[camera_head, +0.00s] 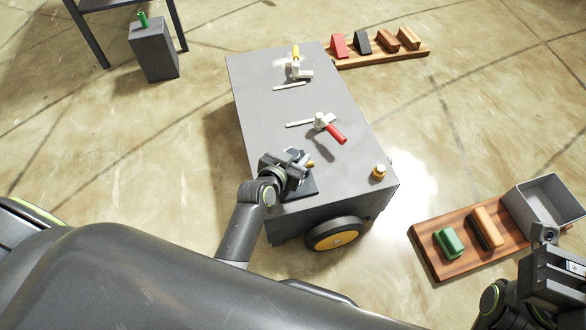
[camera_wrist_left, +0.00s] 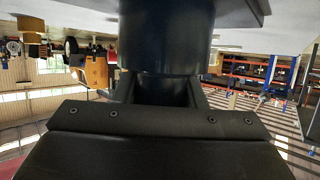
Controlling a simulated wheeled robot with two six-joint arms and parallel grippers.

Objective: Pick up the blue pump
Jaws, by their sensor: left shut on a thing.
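My left gripper (camera_head: 298,160) is at the near end of the grey cart top. It is shut on the blue pump, which it mostly hides in the head view. In the left wrist view the pump (camera_wrist_left: 165,42) is a dark navy cylinder, with its narrower part between the fingers (camera_wrist_left: 168,92). A dark square plate (camera_head: 306,188) lies under the gripper on the cart; I cannot tell whether the pump touches it. My right gripper (camera_head: 552,272) is at the lower right, and its fingertips do not show clearly.
The grey cart (camera_head: 268,110) bears a red-handled valve (camera_head: 335,132), a yellow-handled valve (camera_head: 296,58) and a small brass-topped piece (camera_head: 379,173). A wooden board (camera_head: 450,270) with green and orange blocks and a grey bin (camera_head: 550,203) lie right. Another block board (camera_head: 385,56) lies behind.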

